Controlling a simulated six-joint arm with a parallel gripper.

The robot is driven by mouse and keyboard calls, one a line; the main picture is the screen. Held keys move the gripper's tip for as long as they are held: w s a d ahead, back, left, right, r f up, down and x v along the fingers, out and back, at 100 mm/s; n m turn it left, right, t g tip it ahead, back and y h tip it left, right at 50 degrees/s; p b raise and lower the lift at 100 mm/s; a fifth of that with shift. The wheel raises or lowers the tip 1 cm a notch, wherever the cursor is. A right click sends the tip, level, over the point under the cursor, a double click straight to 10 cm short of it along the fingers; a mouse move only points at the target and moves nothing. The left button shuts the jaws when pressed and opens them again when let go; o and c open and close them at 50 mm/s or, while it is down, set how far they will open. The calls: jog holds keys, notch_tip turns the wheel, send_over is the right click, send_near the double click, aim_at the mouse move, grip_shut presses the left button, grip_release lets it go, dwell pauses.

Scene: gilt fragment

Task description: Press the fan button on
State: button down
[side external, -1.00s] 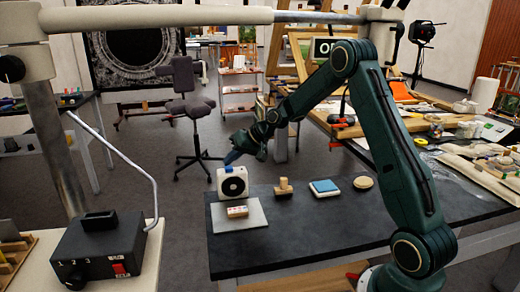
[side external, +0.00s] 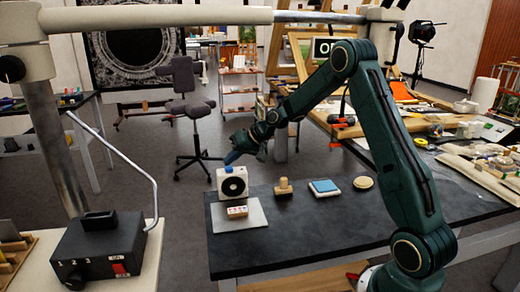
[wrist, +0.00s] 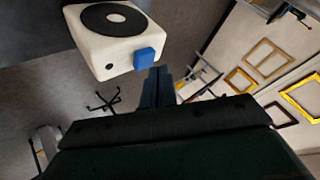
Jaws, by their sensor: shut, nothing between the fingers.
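The fan (side external: 232,181) is a small white box with a round black front, standing at the far left of the dark table. It also shows in the wrist view (wrist: 92,48), where a blue button (wrist: 145,58) sticks out of its top. My gripper (side external: 231,157) is shut and empty, its blue fingertips close above the fan in the side view. In the wrist view the fingertips (wrist: 157,73) are just beside and below the button in the picture. I cannot tell whether they touch it.
A light plate (side external: 256,214) with a small labelled block (side external: 237,212) lies in front of the fan. A wooden stamp (side external: 283,187), a blue pad (side external: 324,187) and a round disc (side external: 363,183) stand to the right. The table's front (side external: 310,243) is clear.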

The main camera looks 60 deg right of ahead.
aim_at(232, 168)
jog(key=shift+f, duration=0.55)
dwell(0.7)
jog(key=shift+r, duration=0.55)
jog(key=shift+r, duration=0.1)
jog(key=shift+r, duration=2.85)
jog(key=shift+r, duration=0.1)
